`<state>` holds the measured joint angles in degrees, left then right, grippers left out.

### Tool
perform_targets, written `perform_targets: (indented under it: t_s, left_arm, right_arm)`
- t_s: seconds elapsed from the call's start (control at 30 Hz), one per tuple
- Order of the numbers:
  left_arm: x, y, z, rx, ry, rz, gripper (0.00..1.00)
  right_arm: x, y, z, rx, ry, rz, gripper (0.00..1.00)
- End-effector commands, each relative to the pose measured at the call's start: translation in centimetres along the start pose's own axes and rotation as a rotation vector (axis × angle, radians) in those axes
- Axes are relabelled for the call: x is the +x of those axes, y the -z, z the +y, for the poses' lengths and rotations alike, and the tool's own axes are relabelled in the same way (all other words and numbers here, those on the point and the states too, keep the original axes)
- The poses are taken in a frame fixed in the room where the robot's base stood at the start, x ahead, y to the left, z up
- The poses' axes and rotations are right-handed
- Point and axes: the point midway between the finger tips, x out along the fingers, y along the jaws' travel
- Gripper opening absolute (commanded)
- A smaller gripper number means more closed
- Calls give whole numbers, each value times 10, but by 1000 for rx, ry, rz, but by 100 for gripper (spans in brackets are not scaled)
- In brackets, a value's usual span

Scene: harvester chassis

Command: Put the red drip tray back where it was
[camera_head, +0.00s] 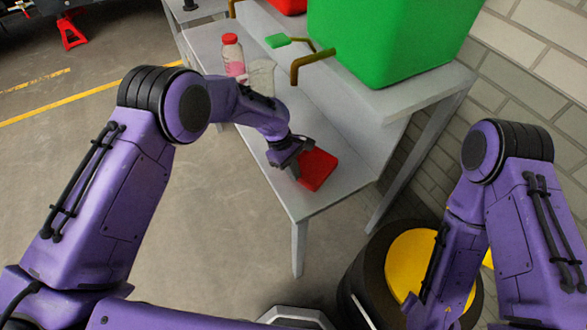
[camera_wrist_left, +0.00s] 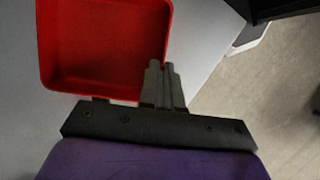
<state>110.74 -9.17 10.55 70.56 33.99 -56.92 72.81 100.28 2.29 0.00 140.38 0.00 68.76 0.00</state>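The red drip tray (camera_head: 318,170) is a shallow square tray at the near end of the grey bench's lower level (camera_head: 318,200), below the green container. My left gripper (camera_head: 293,168) is at the tray's left side. In the left wrist view the tray (camera_wrist_left: 105,45) is empty, and my left gripper's fingers (camera_wrist_left: 163,82) are close together on its rim near one corner. I cannot tell whether the tray rests on the surface or is slightly lifted. My right arm comes in at the right; its gripper is not visible.
A large green container (camera_head: 385,40) with a brown tap (camera_head: 305,65) stands on the raised shelf. A red-capped bottle (camera_head: 232,55) and a clear beaker (camera_head: 261,78) stand farther back on the lower level. A dark drum with yellow top (camera_head: 405,260) is beside the bench, near a brick wall.

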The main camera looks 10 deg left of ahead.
Motion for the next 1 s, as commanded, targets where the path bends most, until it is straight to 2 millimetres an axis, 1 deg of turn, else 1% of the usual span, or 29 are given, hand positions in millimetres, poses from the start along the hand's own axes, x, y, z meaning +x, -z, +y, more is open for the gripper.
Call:
perform_targets:
  t_s: [0.2,0.3,0.57,0.63,0.67,0.77,1.0]
  left_arm:
    - [4,1,0,0,0,-1,0]
    - [3,1,0,0,0,-1,29]
    - [2,1,0,0,1,0,29]
    - [-2,-1,0,0,0,0,29]
    - [-4,0,0,0,-1,0,29]
    - [-22,2,1,1,-4,2,29]
    - [-84,1,1,0,-4,1,29]
  right_arm:
    - [3,-1,0,0,0,0,43]
    - [2,-1,0,0,0,0,43]
    - [2,-1,0,0,0,0,43]
    - [-1,0,0,0,0,0,43]
    - [3,-1,0,0,0,0,43]
    - [10,-4,-1,0,0,0,43]
    - [24,-10,-2,0,0,0,43]
